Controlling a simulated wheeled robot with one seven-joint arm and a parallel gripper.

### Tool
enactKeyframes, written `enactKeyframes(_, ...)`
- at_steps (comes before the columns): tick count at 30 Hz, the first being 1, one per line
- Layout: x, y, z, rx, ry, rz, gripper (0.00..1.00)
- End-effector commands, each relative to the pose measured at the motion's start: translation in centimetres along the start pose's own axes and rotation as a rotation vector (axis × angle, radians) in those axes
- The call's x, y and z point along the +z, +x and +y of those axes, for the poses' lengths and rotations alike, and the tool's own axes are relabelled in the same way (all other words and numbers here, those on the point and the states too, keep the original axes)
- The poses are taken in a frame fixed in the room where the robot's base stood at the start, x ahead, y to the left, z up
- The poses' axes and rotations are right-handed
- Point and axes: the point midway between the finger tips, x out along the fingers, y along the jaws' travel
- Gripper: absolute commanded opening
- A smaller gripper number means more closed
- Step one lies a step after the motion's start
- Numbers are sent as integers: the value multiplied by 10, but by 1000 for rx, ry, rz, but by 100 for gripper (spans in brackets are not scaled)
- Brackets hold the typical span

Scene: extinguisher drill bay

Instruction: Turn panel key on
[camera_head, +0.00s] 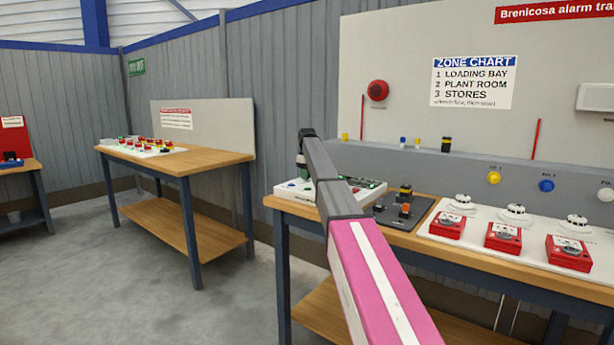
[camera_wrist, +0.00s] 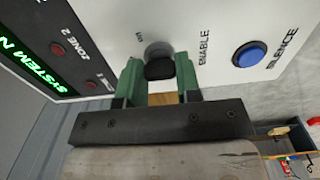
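The panel key (camera_wrist: 160,67) has a black head and stands in a round grey lock on the white alarm panel (camera_wrist: 220,20). A small label, seemingly "ON", lies by the lock's upper left, and "ENABLE" is printed to its right. My gripper (camera_wrist: 160,82) has its two green fingers on either side of the key head, with no clear gap on either side, so it looks shut on it. In the head view the panel (camera_head: 292,189) lies on the right-hand bench, and my gripper (camera_head: 302,168) is over its left part. The key is hidden there.
A blue SILENCE button (camera_wrist: 249,55) is right of the key. A green-lettered display (camera_wrist: 25,68) and red zone lights (camera_wrist: 57,48) are left. A dark plate (camera_head: 402,212) and red call points (camera_head: 503,238) share the bench (camera_head: 284,205). The floor left of it is clear.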

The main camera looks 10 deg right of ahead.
Motion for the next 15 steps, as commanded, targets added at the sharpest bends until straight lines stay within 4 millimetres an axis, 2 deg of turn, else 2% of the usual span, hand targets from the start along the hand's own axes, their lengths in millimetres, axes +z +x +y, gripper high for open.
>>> enactKeyframes(8, 0, 0, 0, 1, 29, 0, 8)
enactKeyframes(15, 0, 0, 0, 1, 154, 1, 8)
